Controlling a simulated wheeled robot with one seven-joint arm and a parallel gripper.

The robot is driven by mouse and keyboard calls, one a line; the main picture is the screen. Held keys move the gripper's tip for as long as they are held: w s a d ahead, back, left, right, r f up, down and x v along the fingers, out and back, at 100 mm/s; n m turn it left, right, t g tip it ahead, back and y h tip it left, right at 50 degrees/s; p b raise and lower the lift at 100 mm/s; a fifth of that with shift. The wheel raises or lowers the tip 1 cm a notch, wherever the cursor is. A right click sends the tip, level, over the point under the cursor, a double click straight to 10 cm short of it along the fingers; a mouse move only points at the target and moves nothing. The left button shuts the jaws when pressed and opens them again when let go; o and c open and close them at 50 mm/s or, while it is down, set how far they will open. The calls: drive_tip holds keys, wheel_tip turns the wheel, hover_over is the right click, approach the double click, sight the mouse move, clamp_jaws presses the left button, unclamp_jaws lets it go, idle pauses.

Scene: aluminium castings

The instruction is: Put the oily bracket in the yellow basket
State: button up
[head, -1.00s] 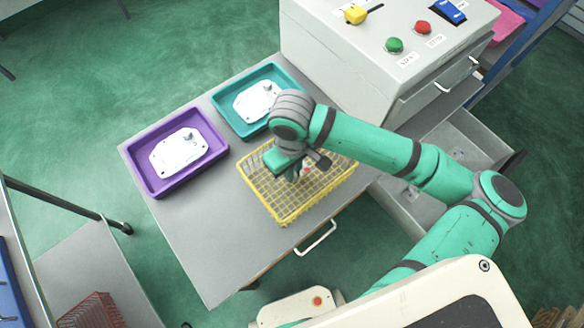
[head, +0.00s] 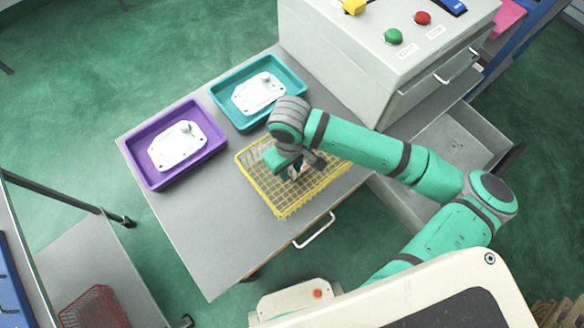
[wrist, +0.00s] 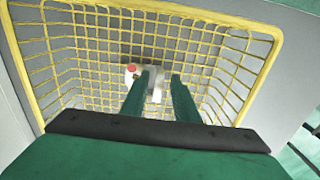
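The yellow wire basket (head: 283,203) stands on the grey table, and it fills most of the wrist view (wrist: 272,62). A small pale metal bracket with a red spot (wrist: 155,88) is inside it, below and between my fingers; it shows partly in the head view (head: 297,173). My gripper (wrist: 163,74) points down into the basket. Its two green fingers stand apart, with a gap visible between the bracket and the right finger. The left finger overlaps part of the bracket. I cannot make out any oil on it.
A purple tray (head: 150,178) and a teal tray (head: 222,101) each hold a pale plate casting. A grey control cabinet (head: 345,60) stands behind right. An open drawer (head: 470,130) is at the right. The table's front left is clear.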

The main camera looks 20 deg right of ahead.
sight(291, 168)
drive_tip(key=shift+w, duration=0.15)
drive_tip(key=shift+w+r, duration=0.1)
drive_tip(key=shift+r, duration=0.4)
wheel_tip(291, 168, up, 11)
drive_tip(key=shift+s+r, duration=0.15)
drive_tip(key=shift+s, duration=0.05)
drive_tip(key=shift+w, duration=0.1)
